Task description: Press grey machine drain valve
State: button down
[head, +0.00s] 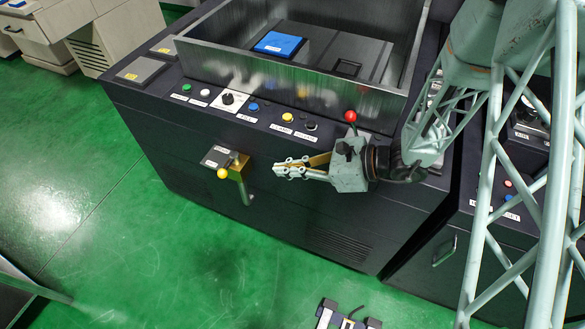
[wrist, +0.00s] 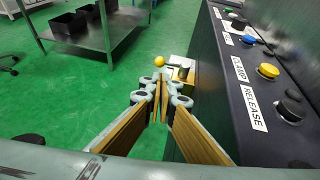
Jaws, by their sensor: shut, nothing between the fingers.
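The dark grey machine (head: 270,150) has a brass valve (head: 239,178) on its front face, with a yellow ball knob (head: 222,173) on its lever and a pipe pointing down. A small grey label plate (head: 217,156) is beside it. My gripper (head: 277,170) is shut and empty, to the right of the valve and apart from it, pointing left along the front face. In the wrist view, the yellow knob (wrist: 159,61) shows just beyond my shut fingertips (wrist: 160,82). The fingers partly hide the valve body.
A row of buttons, including a yellow one (head: 287,117), runs along the machine's top edge. A red ball lever (head: 350,116) stands just above my wrist. A metal tank (head: 290,75) is behind. Green floor (head: 150,240) in front is mostly clear. A shelf table (wrist: 108,35) stands farther off.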

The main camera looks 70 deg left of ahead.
aim_at(226, 173)
jog(key=b+x, duration=0.2)
jog(key=x, duration=1.6)
jog(key=shift+s+a, duration=0.1)
jog(key=shift+s, duration=0.05)
